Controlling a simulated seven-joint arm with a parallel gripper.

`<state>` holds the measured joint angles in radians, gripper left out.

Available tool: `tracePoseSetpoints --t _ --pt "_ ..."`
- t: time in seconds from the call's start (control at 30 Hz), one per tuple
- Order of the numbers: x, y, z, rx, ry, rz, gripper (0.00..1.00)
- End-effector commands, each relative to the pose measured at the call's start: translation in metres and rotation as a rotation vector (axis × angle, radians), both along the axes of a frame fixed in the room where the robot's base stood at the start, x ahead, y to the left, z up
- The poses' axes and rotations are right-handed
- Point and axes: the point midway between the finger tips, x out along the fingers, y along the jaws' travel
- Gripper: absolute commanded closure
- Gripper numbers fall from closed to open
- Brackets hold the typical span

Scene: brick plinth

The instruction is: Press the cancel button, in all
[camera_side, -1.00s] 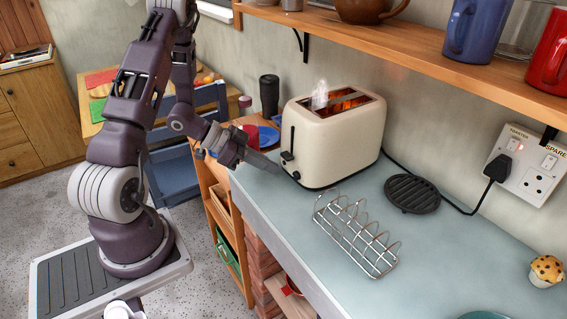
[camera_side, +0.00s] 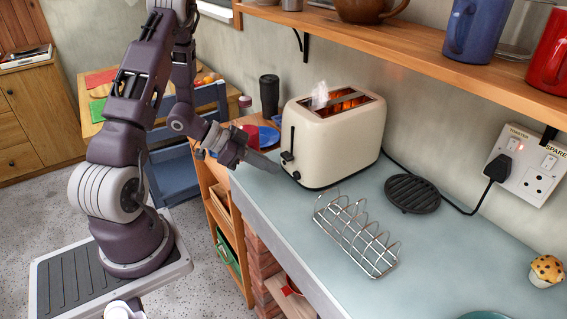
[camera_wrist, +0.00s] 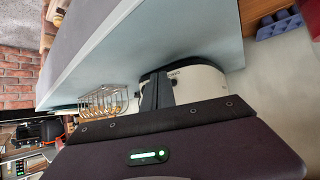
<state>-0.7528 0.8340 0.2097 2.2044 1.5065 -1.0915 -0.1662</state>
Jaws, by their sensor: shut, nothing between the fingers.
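The cream toaster (camera_side: 335,140) stands on the grey-blue worktop, its slots glowing orange with a pale wisp above them. Its control end, with a dark lever slot and a dark knob (camera_side: 287,157), faces my arm. My gripper (camera_side: 274,166) is shut and empty, with its tips close to the lower part of that end. I cannot tell whether they touch it. In the wrist view the dark fingers (camera_wrist: 157,90) cover part of the toaster's pale end (camera_wrist: 207,82). The cancel button cannot be made out clearly.
A wire toast rack (camera_side: 357,235) stands in front of the toaster, and a round black trivet (camera_side: 412,193) lies to its right. A black cable runs to the wall socket (camera_side: 523,165). A wooden shelf (camera_side: 420,45) with mugs hangs above. A dark tumbler (camera_side: 269,96) stands behind.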

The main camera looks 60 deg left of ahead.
Motion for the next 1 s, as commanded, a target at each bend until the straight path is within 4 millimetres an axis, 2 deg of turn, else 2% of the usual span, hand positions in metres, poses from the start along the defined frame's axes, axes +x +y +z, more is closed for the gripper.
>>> tracePoseSetpoints --t 1.0 --pt "0.012 0.0 0.0 0.001 0.0 -0.001 1.0"
